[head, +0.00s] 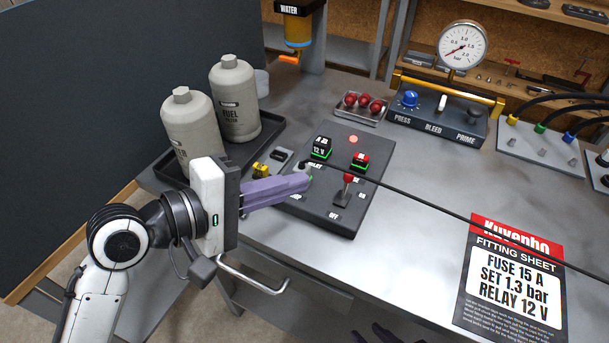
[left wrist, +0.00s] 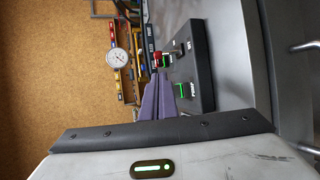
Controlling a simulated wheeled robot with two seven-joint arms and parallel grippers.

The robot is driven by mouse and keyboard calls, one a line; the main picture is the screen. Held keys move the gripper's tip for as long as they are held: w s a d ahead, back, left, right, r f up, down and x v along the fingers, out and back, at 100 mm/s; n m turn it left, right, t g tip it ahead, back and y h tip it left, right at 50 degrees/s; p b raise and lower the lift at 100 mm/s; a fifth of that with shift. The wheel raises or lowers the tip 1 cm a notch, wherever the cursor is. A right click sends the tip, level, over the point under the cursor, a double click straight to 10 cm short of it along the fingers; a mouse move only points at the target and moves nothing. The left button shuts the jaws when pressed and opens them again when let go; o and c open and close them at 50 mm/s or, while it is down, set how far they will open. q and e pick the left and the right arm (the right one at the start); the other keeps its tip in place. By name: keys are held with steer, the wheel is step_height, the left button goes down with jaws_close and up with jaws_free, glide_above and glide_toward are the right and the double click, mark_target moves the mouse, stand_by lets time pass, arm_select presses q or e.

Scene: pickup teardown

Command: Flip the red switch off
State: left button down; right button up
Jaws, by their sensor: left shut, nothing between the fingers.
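The red-tipped toggle switch (head: 347,187) stands on the dark control panel (head: 345,222), with its red tip raised toward the back and an OFF label in front of it. A round red light (head: 353,139) shows at the panel's back. My left gripper (head: 305,178) has purple fingers, shut and empty, over the panel's left part. Its tips are left of the switch and appear apart from it. In the left wrist view, the fingers (left wrist: 160,98) point toward the red tip (left wrist: 158,61).
Fuse and relay blocks (head: 321,148) stand behind the switch. A thin black line (head: 430,203) crosses from the fingertips to the right. Two grey canisters (head: 234,100) stand in a tray at left. A fitting sheet (head: 511,280) lies at right.

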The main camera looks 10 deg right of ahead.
mark_target(346, 187)
arm_select(q)
steer(key=x, duration=0.7)
steer(key=shift+d, duration=0.15)
steer(key=shift+w+d+f, duration=0.2)
steer(key=shift+w+d, duration=0.2)
steer(key=shift+d, duration=0.15)
arm_select(e)
steer(key=shift+w+r, duration=0.4)
steer(key=shift+w, duration=0.1)
steer(key=shift+s+f, duration=0.1)
steer(key=shift+f, duration=0.05)
